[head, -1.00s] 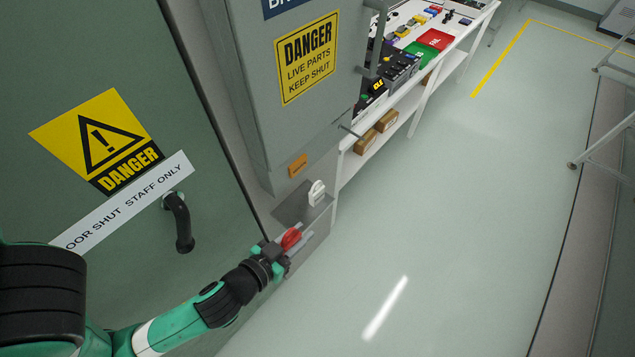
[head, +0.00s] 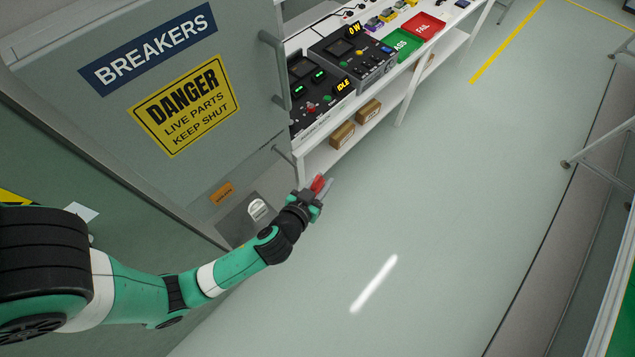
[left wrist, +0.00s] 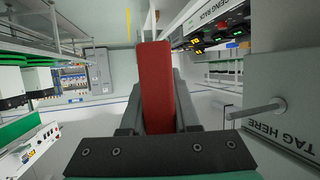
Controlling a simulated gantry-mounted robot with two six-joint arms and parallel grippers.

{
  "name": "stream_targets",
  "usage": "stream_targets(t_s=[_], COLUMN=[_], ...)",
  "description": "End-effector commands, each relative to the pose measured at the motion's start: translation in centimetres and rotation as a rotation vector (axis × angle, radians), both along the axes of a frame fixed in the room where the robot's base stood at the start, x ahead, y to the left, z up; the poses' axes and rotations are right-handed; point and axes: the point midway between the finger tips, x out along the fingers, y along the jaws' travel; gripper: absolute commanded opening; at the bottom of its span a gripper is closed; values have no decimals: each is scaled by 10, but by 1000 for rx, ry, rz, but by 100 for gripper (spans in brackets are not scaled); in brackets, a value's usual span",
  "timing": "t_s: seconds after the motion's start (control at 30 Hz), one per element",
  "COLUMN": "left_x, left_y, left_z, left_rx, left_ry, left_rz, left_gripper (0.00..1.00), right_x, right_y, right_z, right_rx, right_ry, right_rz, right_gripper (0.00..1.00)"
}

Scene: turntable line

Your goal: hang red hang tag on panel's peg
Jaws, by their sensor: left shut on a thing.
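The red hang tag (head: 318,183) is held in my left gripper (head: 315,197), past the lower right corner of the grey breakers panel (head: 225,150). In the left wrist view the red tag (left wrist: 158,85) stands between the two dark fingers, which are shut on it. The panel's peg (head: 283,153) is a thin grey rod at its lower right edge, up and left of the gripper. The peg (left wrist: 257,108) shows right of the tag in the left wrist view, near the words "TAG HERE". Tag and peg are apart. My right gripper is out of view.
A white bench (head: 320,147) holds dark instruments, a green tray (head: 403,44) and a red tray (head: 424,26). Boxes (head: 343,134) sit on its lower shelf. A white latch-like fitting (head: 257,208) is below the panel.

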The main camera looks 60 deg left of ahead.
Motion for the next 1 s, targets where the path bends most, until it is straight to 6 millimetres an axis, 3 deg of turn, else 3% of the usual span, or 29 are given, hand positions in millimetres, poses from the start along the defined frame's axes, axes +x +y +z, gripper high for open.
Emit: stream_targets(t_s=[0.27, 1.0], left_x=[-2, -18], left_y=[6, 54], left_z=[-1, -3], left_rx=[1, 1], left_ry=[2, 2], left_rz=[2, 1], left_gripper=[0, 0], right_x=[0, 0], right_y=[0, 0], right_z=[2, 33], right_rx=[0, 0], right_ry=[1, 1], right_rz=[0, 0], right_gripper=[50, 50])
